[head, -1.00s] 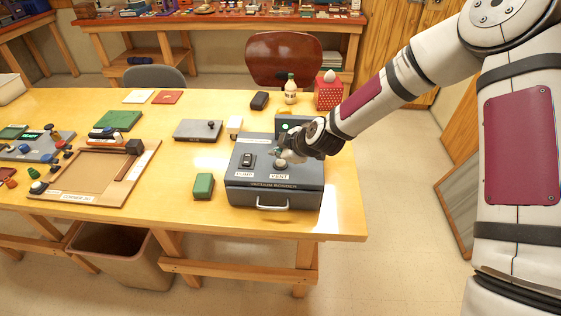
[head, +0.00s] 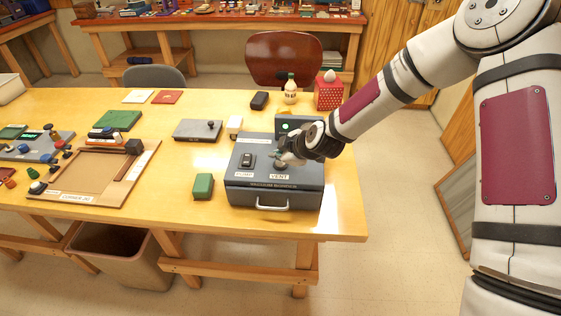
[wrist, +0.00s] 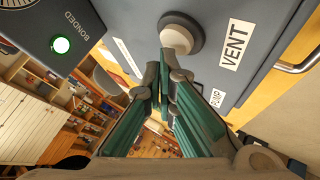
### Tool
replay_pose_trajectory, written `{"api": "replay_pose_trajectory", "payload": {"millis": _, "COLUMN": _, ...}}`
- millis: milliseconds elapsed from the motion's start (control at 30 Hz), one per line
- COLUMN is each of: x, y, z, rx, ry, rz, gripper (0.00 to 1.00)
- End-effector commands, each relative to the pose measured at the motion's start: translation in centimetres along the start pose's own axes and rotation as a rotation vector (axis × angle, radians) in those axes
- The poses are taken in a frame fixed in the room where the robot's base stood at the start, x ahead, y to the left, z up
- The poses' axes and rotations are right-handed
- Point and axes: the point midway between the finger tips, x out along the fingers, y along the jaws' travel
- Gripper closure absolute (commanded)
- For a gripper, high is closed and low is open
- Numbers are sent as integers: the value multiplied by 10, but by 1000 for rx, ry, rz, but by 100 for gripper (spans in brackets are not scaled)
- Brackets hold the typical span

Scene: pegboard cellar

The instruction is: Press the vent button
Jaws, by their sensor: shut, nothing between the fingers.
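The grey vacuum bonder box (head: 246,190) stands near the table's front right. Its vent button is a pale round cap (wrist: 177,37) in a dark collar, beside the VENT label (wrist: 235,44). In the head view my gripper (head: 279,160) is over the button and largely hides it; the VENT label (head: 279,177) shows just in front. In the wrist view my gripper (wrist: 166,68) is shut and empty, with its green-padded fingertips right by the collar. I cannot tell whether they touch the button.
A black pump switch (head: 247,160) is left of my gripper on the box top. A panel with a lit green light (head: 286,126) rises behind. A green block (head: 203,186) lies left of the box. A bottle (head: 290,90) and red dotted box (head: 328,94) stand behind.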

Motion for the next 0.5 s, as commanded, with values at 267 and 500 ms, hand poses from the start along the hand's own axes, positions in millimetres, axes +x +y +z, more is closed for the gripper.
{"api": "replay_pose_trajectory", "payload": {"millis": 267, "x": 2, "y": -2, "z": 2, "rx": 0, "ry": 0, "rz": -1, "gripper": 100}}
{"api": "replay_pose_trajectory", "payload": {"millis": 500, "x": 4, "y": -3, "z": 3, "rx": 1, "ry": -1, "rz": -1, "gripper": 100}}
